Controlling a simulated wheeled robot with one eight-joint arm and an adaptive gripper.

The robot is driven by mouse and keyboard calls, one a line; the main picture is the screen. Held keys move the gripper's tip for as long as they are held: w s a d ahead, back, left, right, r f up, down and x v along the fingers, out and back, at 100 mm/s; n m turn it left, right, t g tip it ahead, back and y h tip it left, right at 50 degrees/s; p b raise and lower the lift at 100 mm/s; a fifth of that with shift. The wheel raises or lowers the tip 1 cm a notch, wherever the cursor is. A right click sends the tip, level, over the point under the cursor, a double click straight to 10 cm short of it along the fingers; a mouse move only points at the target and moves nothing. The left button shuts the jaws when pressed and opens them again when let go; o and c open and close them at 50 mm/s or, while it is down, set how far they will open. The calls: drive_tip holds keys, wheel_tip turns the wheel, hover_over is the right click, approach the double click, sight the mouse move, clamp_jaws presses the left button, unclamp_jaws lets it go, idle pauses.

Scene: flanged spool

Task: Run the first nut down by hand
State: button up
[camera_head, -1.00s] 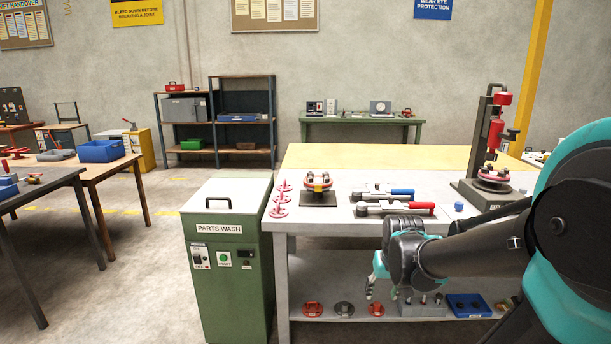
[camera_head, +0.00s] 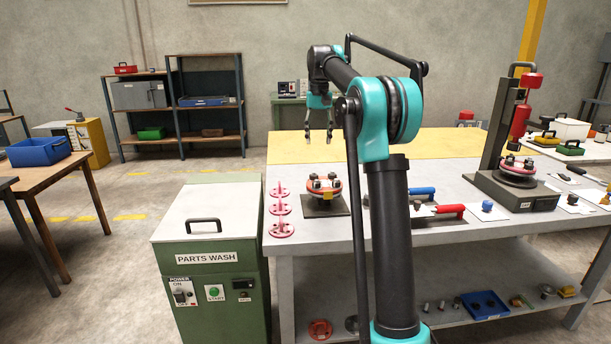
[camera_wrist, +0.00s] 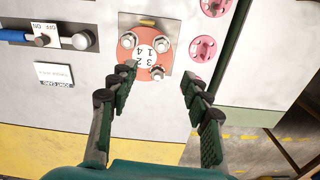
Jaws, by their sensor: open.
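The flanged spool (camera_head: 324,188) stands on a dark square plate (camera_head: 322,207) at the bench's left front. I cannot tell which is the first nut. My gripper (camera_head: 318,137) points down above the yellow rear part of the bench, behind and apart from the spool. In the wrist view its open, empty fingers (camera_wrist: 160,76) are spread, the left fingertip overlapping the spool's edge in the picture.
Pink flanged pieces (camera_head: 280,210) stand along the bench's left edge. A press-like stand (camera_head: 495,150) rises at right. The yellow bench area (camera_head: 435,143) is mostly clear.

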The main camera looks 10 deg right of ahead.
approach(317, 183)
wheel_tip(317, 183, down, 9)
drive_tip(key=shift+w+r, duration=0.1)
drive_tip(key=shift+r, duration=0.05)
idle(0.5)
clamp_jaws()
